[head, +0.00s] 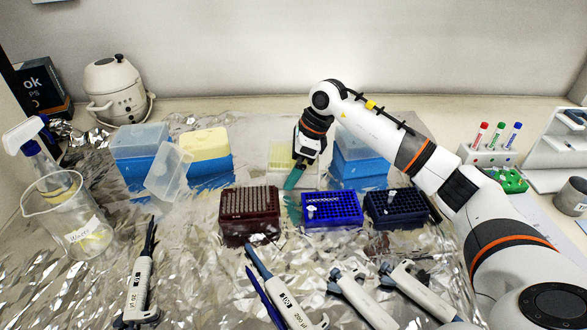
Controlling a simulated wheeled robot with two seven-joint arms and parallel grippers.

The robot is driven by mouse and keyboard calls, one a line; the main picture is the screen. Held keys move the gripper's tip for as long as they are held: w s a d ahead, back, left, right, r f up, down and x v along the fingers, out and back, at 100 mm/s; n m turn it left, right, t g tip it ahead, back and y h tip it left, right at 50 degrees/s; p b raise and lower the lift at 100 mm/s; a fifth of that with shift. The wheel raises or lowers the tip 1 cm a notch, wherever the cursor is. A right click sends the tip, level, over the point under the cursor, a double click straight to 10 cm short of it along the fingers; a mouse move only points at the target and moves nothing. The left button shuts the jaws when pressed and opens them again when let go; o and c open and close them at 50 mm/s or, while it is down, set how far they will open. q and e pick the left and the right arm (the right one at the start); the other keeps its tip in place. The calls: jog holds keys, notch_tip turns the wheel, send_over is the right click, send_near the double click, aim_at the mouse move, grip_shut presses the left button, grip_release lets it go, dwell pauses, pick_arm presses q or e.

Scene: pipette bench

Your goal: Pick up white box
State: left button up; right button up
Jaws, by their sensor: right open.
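A whitish box with a pale yellow top (280,156) stands at the back middle of the bench, between blue boxes. My right gripper (291,184) reaches down at its front, with teal fingertips pointing down. The gripper and wrist cover part of the box's front and right side. The gripper is open, and nothing shows between its fingers. I cannot tell whether it touches the box. My left gripper is out of view.
Blue boxes (360,168) and a yellow-topped blue box (206,152) flank it. A dark red rack (249,212) and a blue rack (332,210) stand in front. Several pipettes (140,285) lie nearer on the foil. A beaker (82,225) stands at left.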

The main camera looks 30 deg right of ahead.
jog(key=c, duration=1)
jog(key=shift+c, duration=0.2)
jog(key=shift+r, duration=0.15)
